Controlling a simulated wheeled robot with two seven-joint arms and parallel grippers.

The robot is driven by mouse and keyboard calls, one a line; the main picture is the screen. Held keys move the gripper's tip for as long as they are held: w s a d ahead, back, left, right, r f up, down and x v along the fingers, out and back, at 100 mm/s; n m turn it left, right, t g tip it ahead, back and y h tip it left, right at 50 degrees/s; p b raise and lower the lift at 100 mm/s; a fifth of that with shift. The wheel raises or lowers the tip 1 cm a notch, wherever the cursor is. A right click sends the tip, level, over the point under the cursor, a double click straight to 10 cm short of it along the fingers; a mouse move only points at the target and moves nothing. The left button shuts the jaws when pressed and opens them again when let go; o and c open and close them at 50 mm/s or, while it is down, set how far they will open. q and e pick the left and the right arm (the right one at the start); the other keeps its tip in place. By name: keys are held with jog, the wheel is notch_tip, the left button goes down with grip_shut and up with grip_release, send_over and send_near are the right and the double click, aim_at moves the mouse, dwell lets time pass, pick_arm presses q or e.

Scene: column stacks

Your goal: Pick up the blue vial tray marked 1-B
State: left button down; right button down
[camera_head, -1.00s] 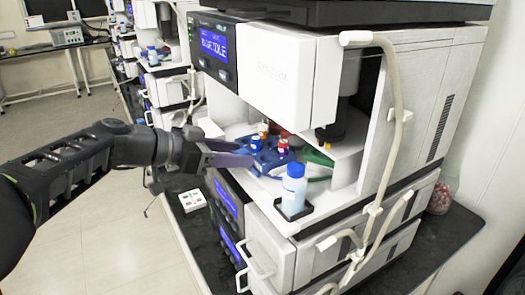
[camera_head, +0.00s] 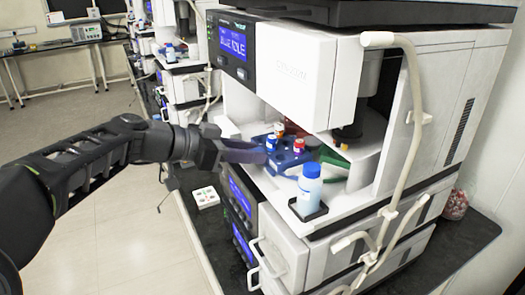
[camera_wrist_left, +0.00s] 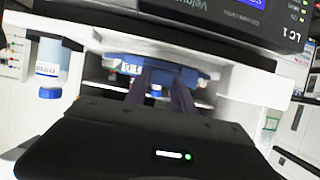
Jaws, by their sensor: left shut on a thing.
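The blue vial tray (camera_head: 284,160) sits on the white shelf inside the instrument's open bay and holds a few small vials (camera_head: 298,146) with red, blue and orange colours. In the left wrist view its front edge (camera_wrist_left: 112,57) carries a white label, too blurred to read with certainty. My left gripper (camera_head: 263,154) reaches in from the left, its fingers shut on the tray's near edge. In the wrist view its fingers (camera_wrist_left: 164,76) meet the tray front just right of the label. I cannot see a gap under the tray. My right gripper is not in view.
A blue-capped bottle (camera_head: 309,185) stands in a black holder at the shelf's front corner. A green tray (camera_head: 330,160) lies right of the blue one. The instrument's white upper housing (camera_head: 290,75) overhangs the bay, and a pale tube (camera_head: 410,120) hangs at its right.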

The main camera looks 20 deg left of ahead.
pick_arm(q)
jog(key=shift+s+r+b, duration=0.2)
jog(key=shift+r+b, duration=0.1)
jog(key=shift+b, duration=0.25)
notch_tip(320, 180, up, 11)
jog(key=s+a, duration=0.4)
jog(key=s, duration=0.5)
jog(key=s+a+b, duration=0.1)
jog(key=s+a, duration=0.3)
jog(key=s, duration=0.4)
jog(key=shift+s+a, duration=0.2)
jog(key=shift+s, duration=0.2)
